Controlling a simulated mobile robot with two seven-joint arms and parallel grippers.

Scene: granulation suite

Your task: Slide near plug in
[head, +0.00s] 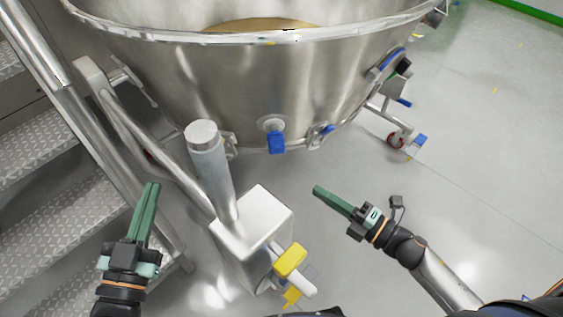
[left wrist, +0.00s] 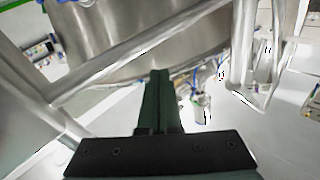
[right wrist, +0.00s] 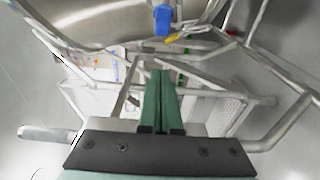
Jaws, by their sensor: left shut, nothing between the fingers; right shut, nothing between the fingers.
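A large steel bowl (head: 230,85) fills the top of the head view. A blue fitting (head: 276,142) sticks out low on its front wall. A yellow block (head: 291,260) sits on a pale rod at a white box (head: 250,222) nearer me. I cannot tell which piece is the near plug. My left gripper (head: 153,186) is shut and empty, left of the box near the stairs. My right gripper (head: 317,190) is shut and empty, right of the box and below the blue fitting, apart from both. A blue piece also shows in the right wrist view (right wrist: 161,20).
Metal stairs (head: 45,210) and a rail (head: 65,95) stand at the left. A grey post (head: 212,170) rises from the box. More blue-tipped fittings (head: 390,60) and a caster (head: 397,140) are at the bowl's right. The right floor is clear.

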